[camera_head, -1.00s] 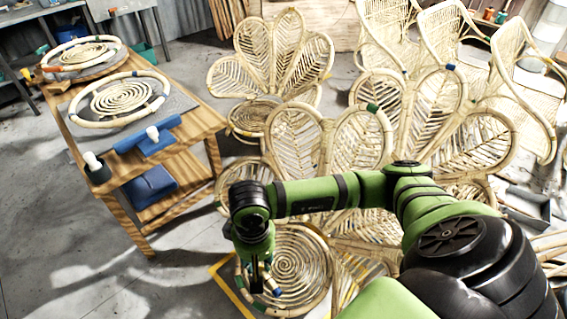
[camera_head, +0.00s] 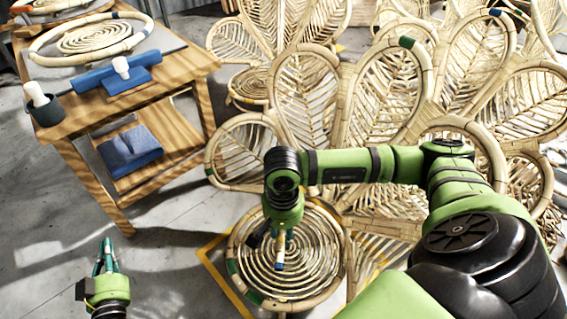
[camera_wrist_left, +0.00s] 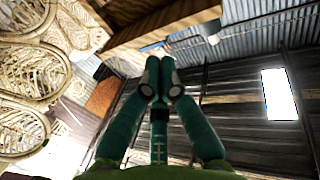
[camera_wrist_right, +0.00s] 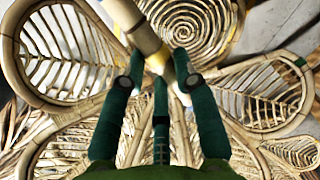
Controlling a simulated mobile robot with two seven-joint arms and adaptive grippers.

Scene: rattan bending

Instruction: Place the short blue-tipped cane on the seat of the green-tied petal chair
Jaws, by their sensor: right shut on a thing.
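The petal chair with green ties (camera_head: 406,42) stands in front of me, its round spiral seat (camera_head: 315,262) low in the head view. The seat also shows at the top of the right wrist view (camera_wrist_right: 215,35). My right gripper (camera_head: 279,236) points down over the seat. It is shut on the short cane (camera_wrist_right: 140,28), whose lower end shows below the fingers in the head view (camera_head: 280,252). Whether the cane touches the seat is hard to tell. My left gripper (camera_head: 105,262) is empty at the lower left, its fingertips together in its wrist view (camera_wrist_left: 160,78).
A wooden workbench (camera_head: 185,75) stands at the left with a round spiral cane piece (camera_head: 95,38), blue blocks (camera_head: 112,78) and a dark cup (camera_head: 45,108). Other petal chairs (camera_head: 285,25) stand close behind. The floor between bench and seat is clear.

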